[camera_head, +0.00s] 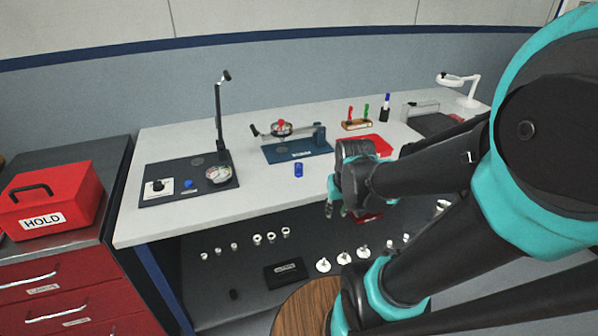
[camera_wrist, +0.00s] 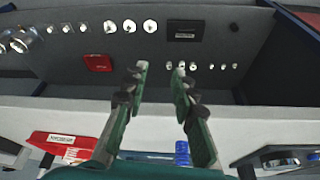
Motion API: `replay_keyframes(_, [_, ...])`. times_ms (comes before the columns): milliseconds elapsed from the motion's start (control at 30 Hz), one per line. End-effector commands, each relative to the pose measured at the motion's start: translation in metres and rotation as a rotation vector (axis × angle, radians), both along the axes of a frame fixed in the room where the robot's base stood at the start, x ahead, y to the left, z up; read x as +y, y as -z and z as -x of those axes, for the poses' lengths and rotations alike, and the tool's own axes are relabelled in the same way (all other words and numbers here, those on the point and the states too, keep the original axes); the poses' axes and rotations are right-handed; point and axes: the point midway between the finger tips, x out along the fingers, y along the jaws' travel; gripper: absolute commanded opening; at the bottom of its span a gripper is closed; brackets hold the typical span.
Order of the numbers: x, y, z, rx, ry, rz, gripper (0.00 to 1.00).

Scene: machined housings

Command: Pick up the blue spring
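The blue spring (camera_head: 298,170) is a small upright blue cylinder on the bare worktop, in front of the blue base plate. In the wrist view it shows at the bottom, right of centre (camera_wrist: 182,150), close to the base of the right finger and partly cut off by my gripper's body. My gripper (camera_head: 335,208) is at the bench's front edge, right of the spring and nearer the camera. In the wrist view its two fingers (camera_wrist: 160,78) are apart with nothing between them, pointing toward the lower shelf.
A dark board (camera_head: 160,197) with a post and dial lies left of the spring. The blue base plate (camera_head: 298,152) carries a fixture behind it. A red tray (camera_head: 376,143) sits right, partly behind my arm. The lower shelf (camera_head: 225,275) holds several metal parts. Worktop around the spring is clear.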

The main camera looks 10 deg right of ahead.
Motion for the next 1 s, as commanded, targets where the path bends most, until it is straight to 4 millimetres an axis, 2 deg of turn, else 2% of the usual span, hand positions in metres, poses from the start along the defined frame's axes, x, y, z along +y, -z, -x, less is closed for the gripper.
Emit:
replay_keyframes(33, [0.006, -0.019, -0.024, 0.025, -0.01, -0.002, 0.36])
replay_keyframes(133, [0.023, -0.061, -0.071, 0.093, -0.028, -0.003, 0.48])
replay_keyframes(200, [0.037, -0.093, -0.101, 0.142, -0.041, 0.0, 0.49])
replay_keyframes(300, [0.057, -0.134, -0.136, 0.208, -0.055, 0.005, 0.49])
replay_keyframes(400, [0.075, -0.168, -0.161, 0.26, -0.066, 0.012, 0.49])
replay_keyframes(500, [0.087, -0.191, -0.175, 0.297, -0.072, 0.019, 0.49])
replay_keyframes(600, [0.093, -0.202, -0.182, 0.317, -0.076, 0.023, 0.49])
replay_keyframes(700, [0.095, -0.2, -0.183, 0.324, -0.077, 0.024, 0.49])
replay_keyframes(767, [0.095, -0.192, -0.183, 0.324, -0.076, 0.024, 0.49])
replay_keyframes(1000, [0.094, -0.144, -0.183, 0.323, -0.076, 0.024, 0.49])
